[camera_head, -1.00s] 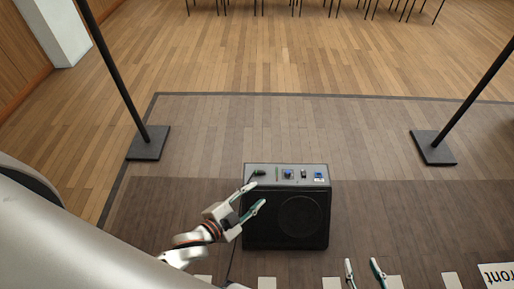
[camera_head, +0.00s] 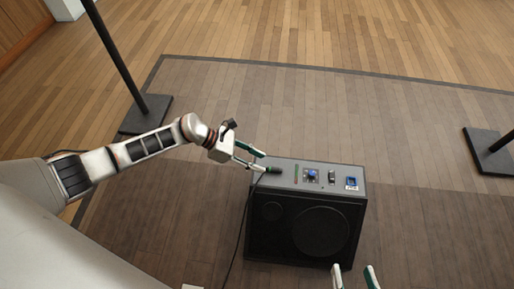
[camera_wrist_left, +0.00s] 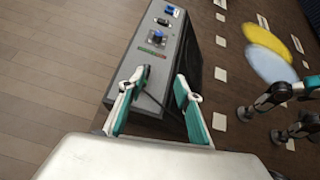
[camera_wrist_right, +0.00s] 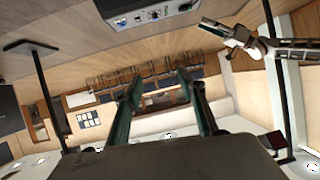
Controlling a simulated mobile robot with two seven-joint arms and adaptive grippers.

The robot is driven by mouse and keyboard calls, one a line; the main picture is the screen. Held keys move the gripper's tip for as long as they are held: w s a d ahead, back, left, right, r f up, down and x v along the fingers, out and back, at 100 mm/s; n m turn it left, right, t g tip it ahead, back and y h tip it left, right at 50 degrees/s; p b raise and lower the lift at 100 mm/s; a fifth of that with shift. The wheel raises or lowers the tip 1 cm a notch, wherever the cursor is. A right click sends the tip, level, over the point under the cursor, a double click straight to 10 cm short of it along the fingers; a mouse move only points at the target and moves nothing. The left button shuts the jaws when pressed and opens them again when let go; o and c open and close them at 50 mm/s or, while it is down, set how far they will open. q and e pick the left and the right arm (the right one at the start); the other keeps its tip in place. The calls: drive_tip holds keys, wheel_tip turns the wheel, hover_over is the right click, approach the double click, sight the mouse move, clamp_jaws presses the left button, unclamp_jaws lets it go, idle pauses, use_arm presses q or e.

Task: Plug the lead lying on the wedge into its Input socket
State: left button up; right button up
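The wedge (camera_head: 272,243) is a black speaker box with a grey top panel. The lead's dark plug (camera_head: 273,170) lies on the left end of that panel, its cable hanging down the front left. It also shows in the left wrist view (camera_wrist_left: 146,74). My right gripper (camera_head: 355,276) is open and empty in front of the wedge.
A dark switch-like part (camera_head: 332,176) sits between the blue sockets. Black stand bases (camera_head: 146,114) (camera_head: 490,150) stand on the floor behind left and right. The wooden floor behind the wedge is clear.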

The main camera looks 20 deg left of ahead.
sight(268, 168)
use_arm(q)
drive_tip(key=w+a+f+m+y, duration=0.1)
drive_tip(key=w+a+f+m, duration=0.1)
drive_tip(key=a+f, duration=0.15)
drive_tip(key=shift+g, duration=0.4)
drive_tip(key=b+x, duration=0.1)
drive_tip(key=x, duration=0.2)
drive_tip(key=b+x, duration=0.2)
drive_tip(key=x, duration=0.2)
drive_tip(key=shift+s, duration=0.2)
drive_tip(key=shift+w+d+f+b, duration=0.2)
drive_tip(key=shift+d+f+b, duration=0.05)
drive_tip(key=shift+d+b, duration=0.15)
drive_tip(key=shift+w, duration=0.15)
use_arm(e)
drive_tip(key=a+m, duration=0.1)
drive_tip(key=a+f+m, duration=0.1)
drive_tip(key=a, duration=0.1)
drive_tip(key=s+a+m+y, duration=0.1)
drive_tip(key=m, duration=0.1)
drive_tip(key=shift+a+f, duration=0.2)
drive_tip(key=shift+f, duration=0.05)
use_arm(q)
drive_tip(key=shift+r, duration=0.1)
use_arm(e)
drive_tip(key=shift+w+r, duration=0.1)
drive_tip(key=shift+w, duration=0.05)
use_arm(q)
drive_tip(key=c, duration=0.9)
clamp_jaws()
